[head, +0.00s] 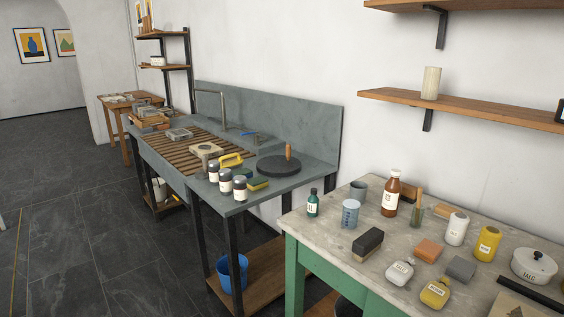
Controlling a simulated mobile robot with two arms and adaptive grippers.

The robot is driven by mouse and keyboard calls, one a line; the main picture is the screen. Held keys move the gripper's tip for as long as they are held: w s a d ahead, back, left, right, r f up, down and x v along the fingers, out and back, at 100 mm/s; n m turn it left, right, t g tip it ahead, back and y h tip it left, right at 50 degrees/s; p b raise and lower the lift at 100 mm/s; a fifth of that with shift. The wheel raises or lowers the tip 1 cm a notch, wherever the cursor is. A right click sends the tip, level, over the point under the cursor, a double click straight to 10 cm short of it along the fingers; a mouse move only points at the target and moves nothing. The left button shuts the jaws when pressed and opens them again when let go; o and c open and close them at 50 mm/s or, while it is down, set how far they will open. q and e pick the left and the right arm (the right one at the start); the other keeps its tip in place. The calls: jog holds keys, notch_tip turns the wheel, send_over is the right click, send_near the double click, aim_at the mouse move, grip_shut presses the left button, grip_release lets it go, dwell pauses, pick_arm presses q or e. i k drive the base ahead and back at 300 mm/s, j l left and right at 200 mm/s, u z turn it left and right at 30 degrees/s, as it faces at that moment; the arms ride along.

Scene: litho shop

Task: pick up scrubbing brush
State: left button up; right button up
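I cannot tell for certain which thing is the scrubbing brush. A yellow handled item (231,160) lies on the grey sink unit (296,182), behind several dark-capped jars, and may be the brush. A dark block with a brown part (367,244) on the green-legged table could also be one. Both are too small to make out bristles. Neither of my grippers is in the head view.
A yellow-green sponge (257,184) and a round black slab (279,166) lie on the sink unit. The stone-topped table (328,226) at right holds several bottles and blocks. A blue bucket (231,270) stands below. The dark floor (110,220) at left is mostly clear.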

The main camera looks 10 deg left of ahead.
aim_at(229, 164)
jog(key=i+j+z, duration=0.15)
jog(key=j+z, duration=0.2)
jog(key=i+j+z, duration=0.1)
jog(key=j+z, duration=0.6)
jog(key=i+j, duration=0.05)
